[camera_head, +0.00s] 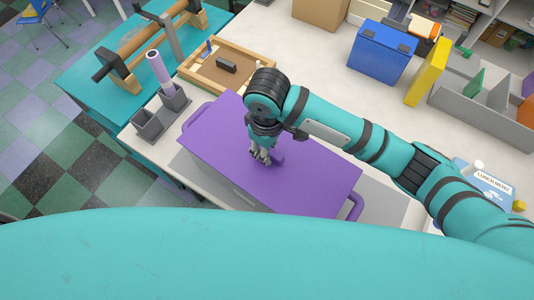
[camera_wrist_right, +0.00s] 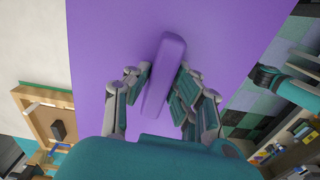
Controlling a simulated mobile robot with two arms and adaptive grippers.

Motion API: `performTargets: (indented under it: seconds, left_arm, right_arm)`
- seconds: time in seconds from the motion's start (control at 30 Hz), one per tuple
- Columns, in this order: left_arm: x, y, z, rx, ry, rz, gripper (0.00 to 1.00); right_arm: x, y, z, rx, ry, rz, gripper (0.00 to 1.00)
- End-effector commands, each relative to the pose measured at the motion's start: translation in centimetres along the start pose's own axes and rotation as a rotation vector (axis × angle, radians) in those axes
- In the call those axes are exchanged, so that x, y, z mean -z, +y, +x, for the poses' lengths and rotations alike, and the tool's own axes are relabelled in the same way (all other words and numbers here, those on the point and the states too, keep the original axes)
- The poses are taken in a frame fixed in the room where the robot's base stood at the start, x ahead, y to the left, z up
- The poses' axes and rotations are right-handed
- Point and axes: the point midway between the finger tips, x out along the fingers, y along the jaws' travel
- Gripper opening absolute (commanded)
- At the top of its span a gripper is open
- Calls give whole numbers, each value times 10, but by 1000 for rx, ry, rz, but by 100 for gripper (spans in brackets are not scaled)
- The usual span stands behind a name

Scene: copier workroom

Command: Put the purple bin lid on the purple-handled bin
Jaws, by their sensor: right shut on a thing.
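The flat purple lid (camera_head: 310,170) lies over the top of the purple-handled bin on the table in the head view. The bin's grey front (camera_head: 240,197) shows under the lid's near edge, and a purple side handle (camera_head: 355,207) sticks out at its right end. My right gripper (camera_head: 261,157) is above the middle of the lid, shut on its raised purple grip bar (camera_wrist_right: 164,70). In the wrist view, the right fingers (camera_wrist_right: 160,90) stand on both sides of the bar. I cannot tell whether the lid is fully seated. My left gripper is not in view.
A grey holder (camera_head: 160,120) with a purple-topped tube and a wooden tray (camera_head: 205,85) stand left of and behind the bin. A blue box (camera_head: 382,50), a yellow panel (camera_head: 428,70) and a grey divided organizer (camera_head: 485,108) stand at the back right. White table shows between.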

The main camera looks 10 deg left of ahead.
Motion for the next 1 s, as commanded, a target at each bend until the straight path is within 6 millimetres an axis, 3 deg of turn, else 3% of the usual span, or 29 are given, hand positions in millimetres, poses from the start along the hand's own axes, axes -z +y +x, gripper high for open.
performTargets:
  seconds: [1.0]
  left_arm:
    - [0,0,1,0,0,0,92]
  right_arm:
    - [0,0,10,1,1,0,0]
